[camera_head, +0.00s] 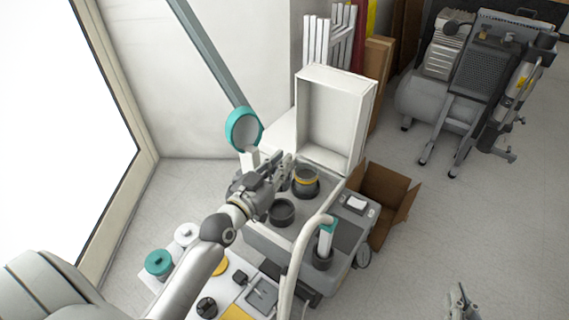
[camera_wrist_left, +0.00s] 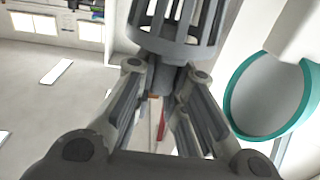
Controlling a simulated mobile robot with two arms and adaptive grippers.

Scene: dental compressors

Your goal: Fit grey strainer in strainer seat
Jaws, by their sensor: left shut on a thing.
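The grey strainer (camera_wrist_left: 178,42), a slotted cage with a narrow stem, is at the top of the left wrist view. My left gripper (camera_wrist_left: 167,75) is shut on its stem. In the head view my left gripper (camera_head: 285,165) is above the grey unit, just left of a dark round cup with a yellow ring (camera_head: 306,181). A second open dark cup (camera_head: 282,211) is below the gripper. I cannot tell which cup is the strainer seat. The strainer is hard to make out in the head view. My right gripper (camera_head: 460,298) is low at right, over the floor.
A teal-rimmed round lid (camera_head: 243,129) stands close behind the left gripper. A raised white cover (camera_head: 336,113) stands behind the cups. A pale hose and teal-topped handle (camera_head: 327,238) rise in front. A cardboard box (camera_head: 383,203) is at right; a compressor (camera_head: 470,85) stands behind.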

